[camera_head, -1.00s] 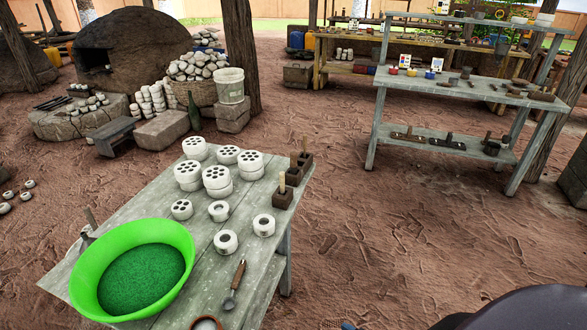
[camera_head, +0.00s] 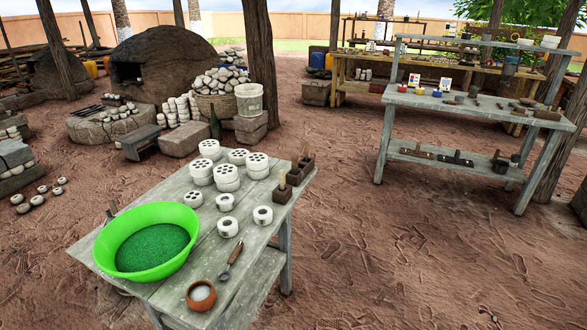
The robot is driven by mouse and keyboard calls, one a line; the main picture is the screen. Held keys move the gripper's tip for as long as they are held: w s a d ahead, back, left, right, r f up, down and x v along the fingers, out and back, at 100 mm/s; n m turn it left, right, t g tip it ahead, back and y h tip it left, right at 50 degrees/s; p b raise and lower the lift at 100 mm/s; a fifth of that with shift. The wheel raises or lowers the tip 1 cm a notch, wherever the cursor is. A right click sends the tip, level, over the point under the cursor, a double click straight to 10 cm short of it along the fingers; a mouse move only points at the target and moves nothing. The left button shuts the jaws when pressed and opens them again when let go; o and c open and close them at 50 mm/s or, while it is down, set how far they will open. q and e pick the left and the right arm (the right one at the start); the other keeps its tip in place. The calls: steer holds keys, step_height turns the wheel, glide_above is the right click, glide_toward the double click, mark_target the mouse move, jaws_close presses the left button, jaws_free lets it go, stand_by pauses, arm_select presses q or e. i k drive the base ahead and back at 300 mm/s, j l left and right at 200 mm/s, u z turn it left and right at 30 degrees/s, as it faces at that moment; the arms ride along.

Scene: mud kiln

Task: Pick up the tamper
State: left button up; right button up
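Dark blocks with upright pale wooden handles (camera_head: 284,192) stand along the far right edge of the grey table in front of me. They may be tampers, but I cannot tell for sure. Other dark, flat tools with handles lie on the lower shelf (camera_head: 457,158) of the rack at the right, too small to identify. Neither of my grippers shows in the head view.
The grey table (camera_head: 196,264) holds a green basin (camera_head: 151,213), several white perforated cylinders (camera_head: 226,171), a wooden-handled spoon (camera_head: 231,262) and a small brown bowl (camera_head: 201,288). A grey shelf rack (camera_head: 455,111) stands at the right. Bare earth lies between.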

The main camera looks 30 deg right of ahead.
mark_target(295, 157)
steer(key=k+u, duration=0.15)
steer(key=u, duration=1)
steer(key=l+u, duration=0.6)
steer(key=k+l, duration=0.1)
steer(key=l, duration=0.5)
steer(key=k+l, duration=0.1)
steer(key=l, duration=0.45)
steer(key=k+l, duration=0.15)
steer(key=l, duration=0.45)
steer(key=k+l, duration=0.1)
steer(key=l, duration=0.5)
steer(key=k+l, duration=0.1)
steer(key=l, duration=0.5)
steer(key=k+l, duration=0.1)
steer(key=l, duration=0.45)
steer(key=k+l, duration=0.1)
steer(key=l, duration=0.5)
steer(key=k+l, duration=0.15)
steer(key=l, duration=0.45)
